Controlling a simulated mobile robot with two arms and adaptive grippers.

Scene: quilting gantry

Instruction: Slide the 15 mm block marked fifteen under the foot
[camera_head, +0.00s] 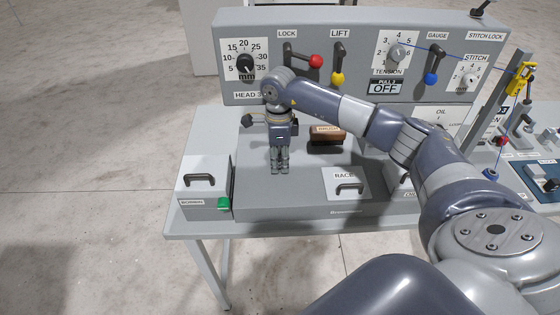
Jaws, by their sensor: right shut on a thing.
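My right gripper (280,169) points down over the grey machine bed, left of the brown brush. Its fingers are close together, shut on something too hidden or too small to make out. I cannot read a block marked fifteen anywhere in this view. The presser foot cannot be made out either; my right arm and gripper cover part of the area below the head panel. My left gripper is not in view.
The grey panel (372,93) with dials and levers stands behind the gripper. The brown brush (326,140) lies right of it. A handled box (204,178) and green tab (224,203) are at the left; a handled BACK plate (349,184) is in front.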

